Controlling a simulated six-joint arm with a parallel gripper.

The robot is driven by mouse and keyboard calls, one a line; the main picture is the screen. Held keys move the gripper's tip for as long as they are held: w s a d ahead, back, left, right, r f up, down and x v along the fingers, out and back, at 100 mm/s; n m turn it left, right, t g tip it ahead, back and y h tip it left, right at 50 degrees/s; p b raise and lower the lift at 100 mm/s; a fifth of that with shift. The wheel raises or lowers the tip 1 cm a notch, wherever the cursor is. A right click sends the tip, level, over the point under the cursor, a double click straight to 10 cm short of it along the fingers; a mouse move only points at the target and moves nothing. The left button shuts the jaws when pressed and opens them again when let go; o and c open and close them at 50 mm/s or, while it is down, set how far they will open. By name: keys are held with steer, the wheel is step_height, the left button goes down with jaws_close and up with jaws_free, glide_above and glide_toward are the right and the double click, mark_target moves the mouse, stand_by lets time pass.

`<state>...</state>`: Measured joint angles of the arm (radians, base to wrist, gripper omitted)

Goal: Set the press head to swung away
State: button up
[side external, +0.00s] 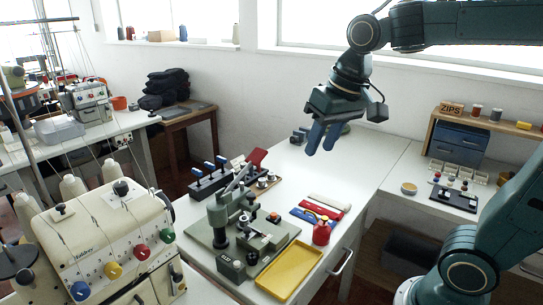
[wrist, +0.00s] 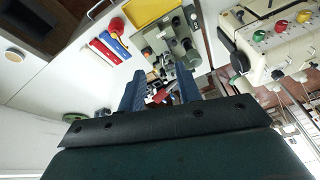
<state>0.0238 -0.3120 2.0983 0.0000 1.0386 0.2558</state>
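The grey-green press (side external: 219,222) stands on its base plate on the white table in the side external view, left of the yellow tray. A lever with a red handle (side external: 257,156) rises from it up and to the right. I cannot tell clearly which way the press head is turned. The press (wrist: 178,45) also shows in the wrist view, upside down, beyond my fingers. My gripper (side external: 323,140) hangs high above the table, right of and apart from the press, with its blue fingers pointing down. It is open and empty, the fingers (wrist: 161,88) spread in the wrist view.
A yellow tray (side external: 291,272) lies in front of the press, with a red container (side external: 322,232) beside it. Red, white and blue strips lie behind the container. A black rack with blue-topped tools (side external: 208,182) stands behind the press. A sewing machine (side external: 105,235) stands at left.

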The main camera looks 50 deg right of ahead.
steer(key=w+d+f+m+g, duration=0.1)
steer(key=w+m+g, duration=0.15)
steer(key=w, duration=0.85)
steer(key=m+g, duration=0.1)
steer(key=m, duration=0.2)
glide_above(251, 195)
step_height(251, 195, down, 7)
steer(key=shift+r, duration=0.15)
step_height(251, 195, down, 14)
steer(key=shift+r, duration=0.1)
steer(key=shift+c, duration=0.4)
jaws_close()
